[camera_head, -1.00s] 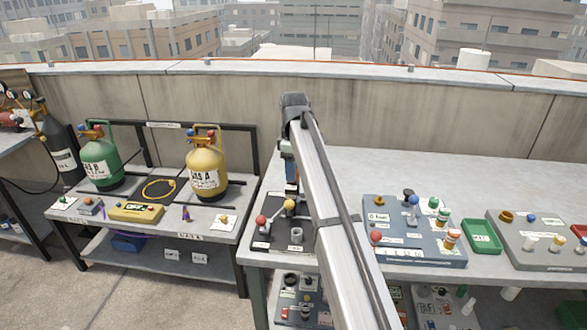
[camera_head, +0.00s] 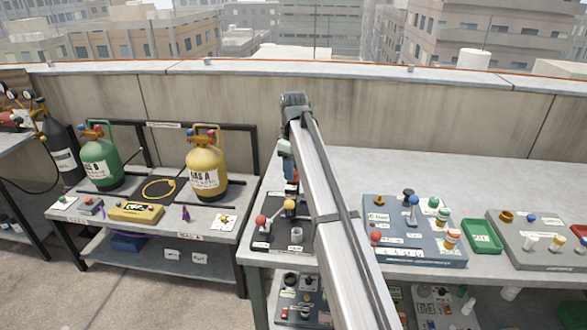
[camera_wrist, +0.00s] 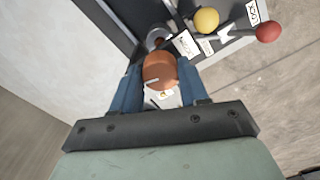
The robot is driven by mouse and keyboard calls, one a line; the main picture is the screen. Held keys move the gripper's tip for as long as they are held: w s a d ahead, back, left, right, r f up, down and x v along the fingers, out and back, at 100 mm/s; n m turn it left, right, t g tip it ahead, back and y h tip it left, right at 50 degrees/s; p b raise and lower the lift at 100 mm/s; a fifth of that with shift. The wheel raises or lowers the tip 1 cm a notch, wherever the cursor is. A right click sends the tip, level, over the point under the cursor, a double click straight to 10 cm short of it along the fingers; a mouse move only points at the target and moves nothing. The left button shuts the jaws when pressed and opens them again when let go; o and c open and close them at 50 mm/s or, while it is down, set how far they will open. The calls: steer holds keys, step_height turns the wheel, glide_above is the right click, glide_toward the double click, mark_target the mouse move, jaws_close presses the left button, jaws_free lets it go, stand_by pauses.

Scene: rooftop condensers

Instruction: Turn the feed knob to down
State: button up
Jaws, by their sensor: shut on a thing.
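In the wrist view, my gripper (camera_wrist: 160,88) has its blue fingers on both sides of a round copper-orange knob (camera_wrist: 160,68) and is shut on it. In the head view, my gripper (camera_head: 291,190) is down at the back of a dark panel (camera_head: 262,243) at the left end of the right bench. My arm hides part of that panel, and the knob is hard to make out there.
A red ball (camera_wrist: 268,32) and a yellow ball (camera_wrist: 206,20) on levers sit close to my gripper. A blue-grey control box (camera_head: 440,248) stands right of my arm, then a green tray (camera_head: 482,237). Gas cylinders, one yellow (camera_head: 206,165), stand on the left bench.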

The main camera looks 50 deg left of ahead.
steer(key=m, duration=0.4)
steer(key=shift+m, duration=0.3)
steer(key=shift+s+m, duration=0.1)
steer(key=shift+m, duration=1.9)
steer(key=o, duration=1.1)
steer(key=shift+c, duration=0.2)
steer(key=shift+r, duration=0.1)
step_height(320, 180, up, 14)
steer(key=shift+f, duration=0.2)
